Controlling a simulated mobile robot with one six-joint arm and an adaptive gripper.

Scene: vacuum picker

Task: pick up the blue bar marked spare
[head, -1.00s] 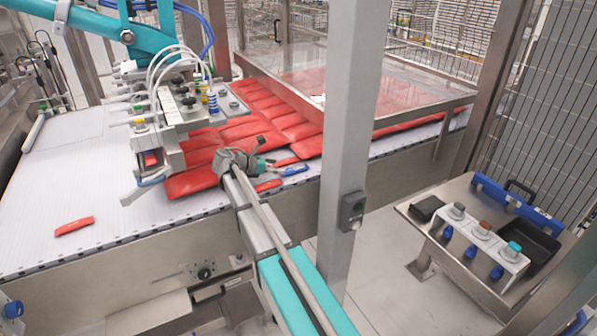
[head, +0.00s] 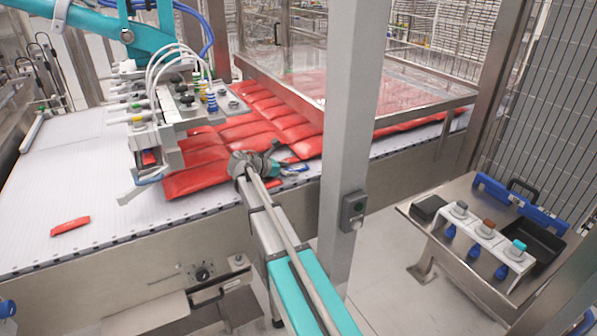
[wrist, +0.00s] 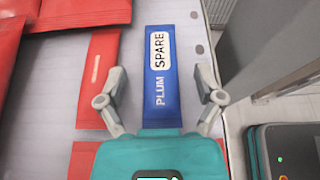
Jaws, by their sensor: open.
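The blue bar (wrist: 161,95) lies flat on the white belt in the wrist view, with "SPARE" on a white label and "PLUM" below it. My gripper (wrist: 161,80) is open, with one finger on each side of the bar's lower half.
Large red packs (head: 200,172) lie left of and behind my gripper. A grey vacuum picker head (head: 165,120) hangs to the left. A steel post (head: 347,130) stands close on the right. One red bar (head: 70,226) lies alone on the bare belt at left.

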